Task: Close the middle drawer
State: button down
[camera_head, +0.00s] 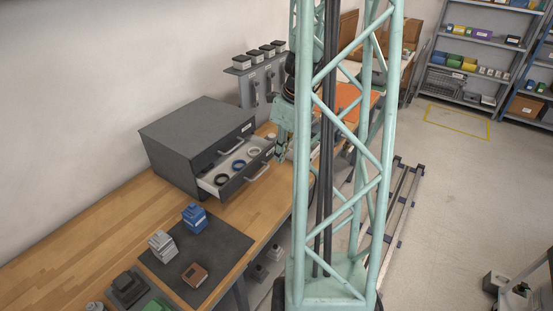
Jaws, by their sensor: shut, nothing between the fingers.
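A dark grey drawer cabinet (178,148) stands on the wooden workbench against the wall. One of its drawers, the middle drawer (242,186), is pulled out and shows a white inside with several rings in it, among them a blue one and dark ones. A pale bar handle (258,172) is on its front. The drawer above it is shut. My gripper (281,157) is shut and empty, close to the right end of the open drawer's front; I cannot tell whether it touches it. My green lattice column hides part of the arm and the bench behind.
A dark mat (222,252) on the bench holds a blue block (195,218), a grey block (162,244) and a brown box (195,275). A grey panel (263,84) with small boxes on top stands behind the cabinet. Bare bench (110,215) lies left of the mat.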

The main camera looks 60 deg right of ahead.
aim_at(261, 173)
jog(key=w+f+b, duration=0.3)
jog(key=w+f, duration=0.3)
jog(key=f, duration=0.4)
jog(key=shift+d, duration=0.15)
dwell(0.4)
jog(key=shift+r, duration=0.1)
jog(key=shift+w+r+p, duration=0.1)
jog(key=shift+w+p, duration=0.35)
jog(key=shift+w, duration=0.35)
jog(key=shift+w+d+p, duration=0.2)
jog(key=shift+w+p, duration=1.1)
jog(key=shift+w, duration=0.7)
jog(key=shift+w+d+p, duration=0.15)
jog(key=shift+w+p, duration=1.15)
jog(key=shift+w, duration=0.7)
jog(key=shift+w+p, duration=1.1)
jog(key=shift+w, duration=0.45)
